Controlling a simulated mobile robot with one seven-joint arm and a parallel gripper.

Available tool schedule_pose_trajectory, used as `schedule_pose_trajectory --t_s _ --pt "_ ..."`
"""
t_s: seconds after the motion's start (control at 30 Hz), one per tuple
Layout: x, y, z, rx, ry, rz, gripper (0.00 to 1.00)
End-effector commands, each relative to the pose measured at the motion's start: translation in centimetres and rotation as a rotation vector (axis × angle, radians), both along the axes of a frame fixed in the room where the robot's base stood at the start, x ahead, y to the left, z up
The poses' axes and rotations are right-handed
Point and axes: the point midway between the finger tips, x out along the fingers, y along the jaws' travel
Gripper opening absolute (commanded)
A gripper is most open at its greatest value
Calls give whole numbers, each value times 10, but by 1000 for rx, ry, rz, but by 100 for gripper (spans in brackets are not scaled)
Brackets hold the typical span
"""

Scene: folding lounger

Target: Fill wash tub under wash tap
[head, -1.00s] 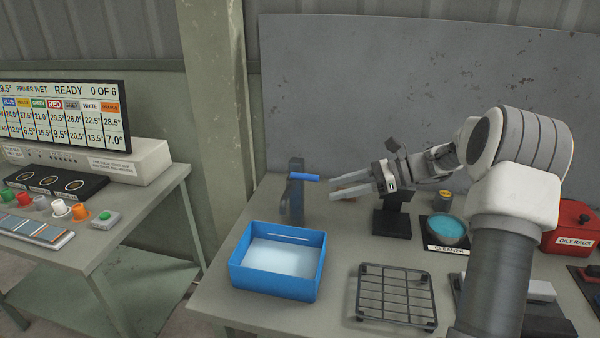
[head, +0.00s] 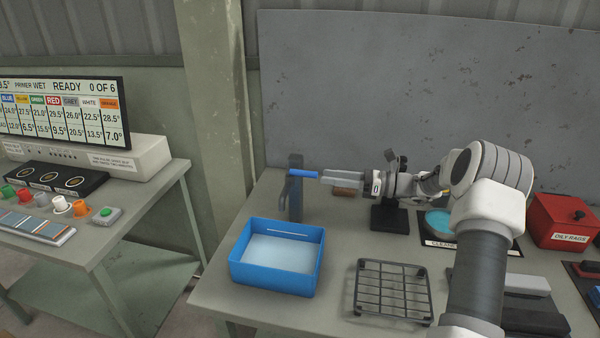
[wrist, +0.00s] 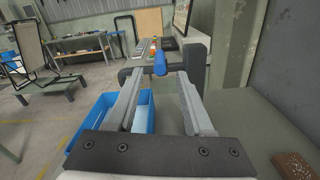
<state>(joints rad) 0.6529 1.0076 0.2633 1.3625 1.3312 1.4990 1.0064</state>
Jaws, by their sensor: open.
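The wash tub (head: 262,283) is a blue open box on the bench, with a pale bluish-white inside. I cannot tell its water level. A pale line marks its inner back wall. The wash tap (head: 296,198) is a dark grey post behind the tub with a blue lever (head: 304,174) sticking out to the right. My gripper (head: 321,179) is open and level, its fingertips at the lever's right end. In the wrist view the lever (wrist: 160,63) shows between and just beyond the fingertips (wrist: 159,82). The tub also shows below left there (wrist: 90,122). No water stream is visible.
A black wire rack (head: 394,292) lies right of the tub. A black stand (head: 388,217), a teal bowl (head: 439,222) and a red oily rags box (head: 563,222) stand farther right. A grey panel (head: 420,90) rises behind.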

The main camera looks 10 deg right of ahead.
Motion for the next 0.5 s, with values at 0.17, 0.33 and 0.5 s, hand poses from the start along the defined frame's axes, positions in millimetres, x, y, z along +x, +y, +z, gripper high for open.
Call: schedule_pose_trajectory --t_s 0.17,0.33,0.5 --pt "15 38 1 1 0 4 52" --pt "26 64 1 1 0 3 52" --pt "32 78 1 0 -1 2 52"
